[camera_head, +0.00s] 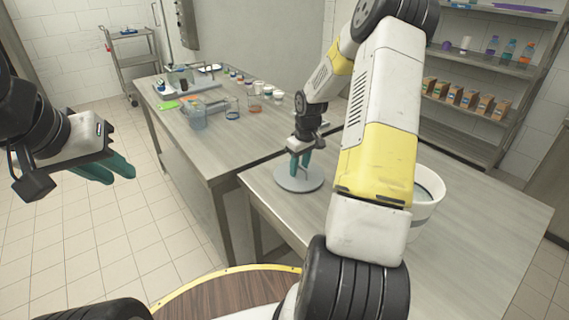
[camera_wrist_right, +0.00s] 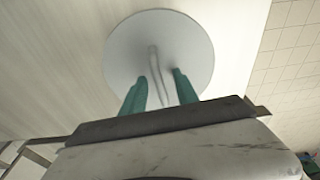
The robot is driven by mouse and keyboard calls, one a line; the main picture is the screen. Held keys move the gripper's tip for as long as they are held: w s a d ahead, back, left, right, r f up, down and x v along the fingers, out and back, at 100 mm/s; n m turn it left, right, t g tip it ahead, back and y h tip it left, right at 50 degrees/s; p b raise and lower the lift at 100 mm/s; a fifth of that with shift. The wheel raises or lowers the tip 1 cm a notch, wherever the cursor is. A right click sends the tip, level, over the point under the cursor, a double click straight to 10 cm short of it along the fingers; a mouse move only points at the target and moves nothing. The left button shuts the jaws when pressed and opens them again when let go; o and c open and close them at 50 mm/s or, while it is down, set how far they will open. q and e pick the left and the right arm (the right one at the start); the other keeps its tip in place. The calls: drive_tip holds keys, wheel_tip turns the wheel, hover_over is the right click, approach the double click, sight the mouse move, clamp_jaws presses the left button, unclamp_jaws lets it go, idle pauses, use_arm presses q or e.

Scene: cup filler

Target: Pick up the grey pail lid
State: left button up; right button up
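The grey pail lid (camera_head: 290,184) is a flat round disc lying on the near table. In the right wrist view the lid (camera_wrist_right: 190,45) shows a thin raised handle (camera_wrist_right: 153,60) at its middle. My right gripper (camera_head: 299,168) points down over the lid, its green fingers close to the surface. In the right wrist view the right gripper (camera_wrist_right: 160,78) is open, with the handle seen between its fingers; contact cannot be told. My left gripper (camera_head: 119,178) hangs over the floor at left, open and empty.
A white pail (camera_head: 426,205) stands on the near table (camera_head: 480,235), partly hidden behind my right arm. The far table (camera_head: 205,145) carries a blue-tinted container (camera_head: 193,118), a glass beaker (camera_head: 254,104) and several small jars. Shelves (camera_head: 480,62) with boxes and bottles stand at the back right.

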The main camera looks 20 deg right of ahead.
clamp_jaws()
drive_tip(key=shift+r, duration=0.1)
